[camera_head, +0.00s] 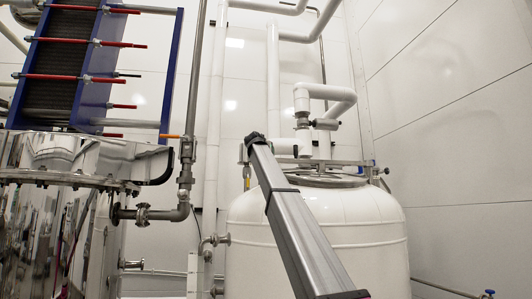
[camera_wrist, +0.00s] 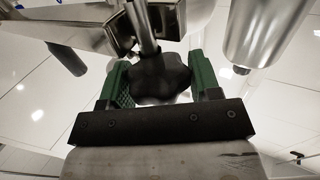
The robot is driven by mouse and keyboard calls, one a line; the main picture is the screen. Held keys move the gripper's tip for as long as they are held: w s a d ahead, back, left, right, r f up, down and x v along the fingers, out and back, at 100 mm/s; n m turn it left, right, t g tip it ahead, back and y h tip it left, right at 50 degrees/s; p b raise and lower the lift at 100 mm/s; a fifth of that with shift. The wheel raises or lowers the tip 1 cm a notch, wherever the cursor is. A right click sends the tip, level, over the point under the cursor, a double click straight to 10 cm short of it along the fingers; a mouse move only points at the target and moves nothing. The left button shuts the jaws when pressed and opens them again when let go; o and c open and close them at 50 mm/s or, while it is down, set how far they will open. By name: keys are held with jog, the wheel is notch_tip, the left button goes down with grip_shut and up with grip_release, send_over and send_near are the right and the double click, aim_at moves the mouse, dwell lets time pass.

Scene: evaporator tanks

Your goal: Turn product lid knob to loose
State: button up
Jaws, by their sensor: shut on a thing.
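A black lobed lid knob (camera_wrist: 161,78) shows in the wrist view, on the end of a metal rod (camera_wrist: 143,30). My gripper (camera_wrist: 162,82) has green fingers on both sides of the knob and is shut on it. In the head view, my grey arm reaches up to the rim of the white tank (camera_head: 350,225). The tank's lid (camera_head: 325,180) is seen from low down, and part of it is behind my arm. The knob and the fingers cannot be made out clearly in the head view.
White pipes (camera_head: 272,75) rise behind the tank, and a bent pipe (camera_head: 335,93) stands above the lid. A blue-framed plate stack (camera_head: 65,65) and a shiny steel tank (camera_head: 45,240) stand at left. A metal cylinder (camera_wrist: 268,30) is close to my gripper in the wrist view.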

jog(key=shift+n+y, duration=0.3)
jog(key=shift+y, duration=0.2)
jog(key=o, duration=0.9)
jog(key=shift+s, duration=0.15)
jog(key=s+a, duration=0.2)
jog(key=s, duration=0.8)
jog(key=shift+s, duration=0.2)
